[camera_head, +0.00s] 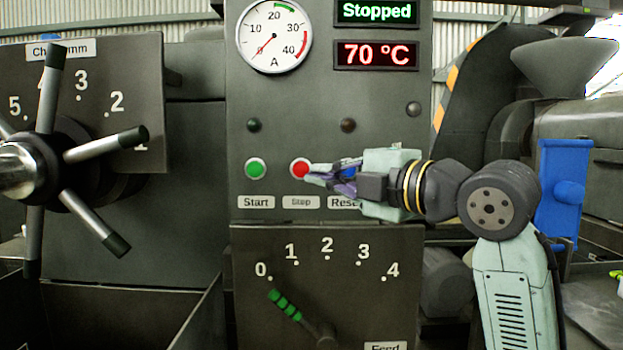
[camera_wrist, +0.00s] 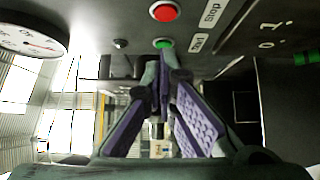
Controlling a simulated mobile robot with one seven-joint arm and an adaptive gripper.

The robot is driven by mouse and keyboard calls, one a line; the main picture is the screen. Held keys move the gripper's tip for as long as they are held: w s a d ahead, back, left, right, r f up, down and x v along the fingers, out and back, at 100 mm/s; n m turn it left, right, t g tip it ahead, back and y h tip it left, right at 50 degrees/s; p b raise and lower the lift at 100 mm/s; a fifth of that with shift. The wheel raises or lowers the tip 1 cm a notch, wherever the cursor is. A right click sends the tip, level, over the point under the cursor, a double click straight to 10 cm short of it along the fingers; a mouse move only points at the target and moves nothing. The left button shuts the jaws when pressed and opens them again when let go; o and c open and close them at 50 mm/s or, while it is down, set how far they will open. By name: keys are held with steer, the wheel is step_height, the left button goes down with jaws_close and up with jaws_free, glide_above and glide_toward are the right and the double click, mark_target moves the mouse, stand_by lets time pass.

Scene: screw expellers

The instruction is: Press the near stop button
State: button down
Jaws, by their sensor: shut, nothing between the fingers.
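The red stop button (camera_head: 299,167) sits on the dark control panel, above the "Stop" label and between the green start button (camera_head: 255,168) and my gripper. My gripper (camera_head: 312,177) is shut and empty. Its fingertips overlap the right edge of the red button in the head view; I cannot tell whether they touch it. In the wrist view the red button (camera_wrist: 164,11) is at the top, and the green button (camera_wrist: 163,43) lies between it and my gripper's closed fingertips (camera_wrist: 164,68). The display (camera_head: 375,12) above reads "Stopped".
A round ammeter (camera_head: 274,36) and a "70 °C" display (camera_head: 375,54) are higher on the panel. A feed lever with a green grip (camera_head: 284,304) is below the buttons. A spoked handwheel (camera_head: 50,160) stands at the left. My wrist hides the button area above "Reset".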

steer(key=v, duration=0.5)
steer(key=shift+b, duration=0.4)
